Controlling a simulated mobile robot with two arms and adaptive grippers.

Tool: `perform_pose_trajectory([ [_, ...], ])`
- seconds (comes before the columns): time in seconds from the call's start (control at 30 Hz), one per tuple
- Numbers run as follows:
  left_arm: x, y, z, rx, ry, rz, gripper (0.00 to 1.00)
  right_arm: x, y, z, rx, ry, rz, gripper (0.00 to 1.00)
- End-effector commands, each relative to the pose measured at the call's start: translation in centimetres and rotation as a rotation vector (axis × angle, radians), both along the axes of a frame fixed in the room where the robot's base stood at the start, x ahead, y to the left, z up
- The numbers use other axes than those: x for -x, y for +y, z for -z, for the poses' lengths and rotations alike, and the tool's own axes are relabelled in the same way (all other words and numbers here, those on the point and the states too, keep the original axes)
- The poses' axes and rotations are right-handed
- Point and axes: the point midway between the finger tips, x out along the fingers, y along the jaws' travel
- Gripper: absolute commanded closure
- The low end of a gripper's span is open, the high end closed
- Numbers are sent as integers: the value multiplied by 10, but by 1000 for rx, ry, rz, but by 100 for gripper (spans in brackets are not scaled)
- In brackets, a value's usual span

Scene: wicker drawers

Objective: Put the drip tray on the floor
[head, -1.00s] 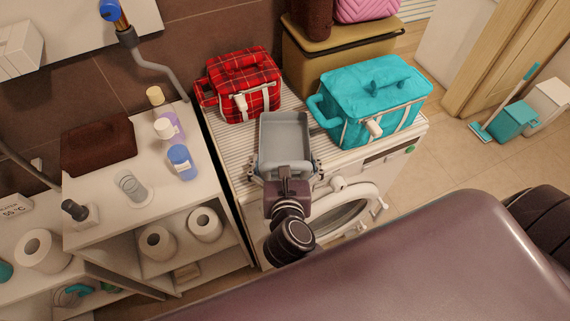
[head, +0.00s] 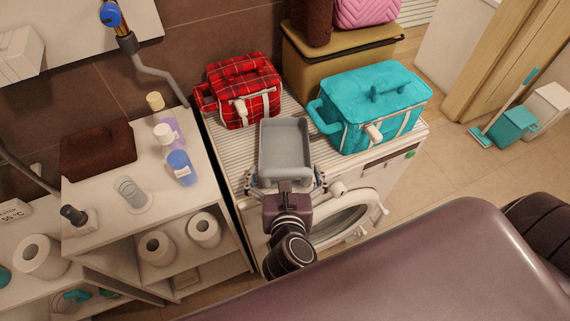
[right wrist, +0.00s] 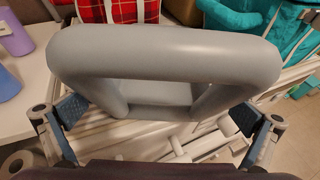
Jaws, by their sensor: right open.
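The drip tray (head: 285,167) is a grey, shallow rectangular tray on top of the white washing machine, between two bags. In the right wrist view its near rim (right wrist: 165,50) fills the middle, close to the camera. My right gripper (head: 286,181) is at the tray's near end, at the machine's front edge. In the right wrist view the gripper (right wrist: 158,118) has its blue-padded fingers spread wide, one on each side of the tray's near end. Nothing is clamped between them. Contact with the tray cannot be made out. My left gripper is not in view.
A red plaid bag (head: 243,92) stands left of the tray and a turquoise bag (head: 372,108) stands right, both close. The washing machine (head: 228,170) adjoins a shelf unit with bottles (head: 180,167) and paper rolls. Open floor (head: 455,160) lies to the right.

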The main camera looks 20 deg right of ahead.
Motion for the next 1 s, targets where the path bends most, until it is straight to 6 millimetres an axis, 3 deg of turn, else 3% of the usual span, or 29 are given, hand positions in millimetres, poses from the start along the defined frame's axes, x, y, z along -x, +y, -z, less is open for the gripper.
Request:
perform_pose_trajectory([
  [0.2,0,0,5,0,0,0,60,44,17,-16,-4,4,0,0],
  [0.4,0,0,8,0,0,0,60,72,26,-30,-2,2,0,0],
  [0.8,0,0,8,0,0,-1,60,82,31,-37,-2,0,1,0],
  [0.93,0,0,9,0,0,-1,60,80,41,-15,-48,14,-13,0],
  [1.0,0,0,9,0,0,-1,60,80,56,18,-124,39,-24,0],
])
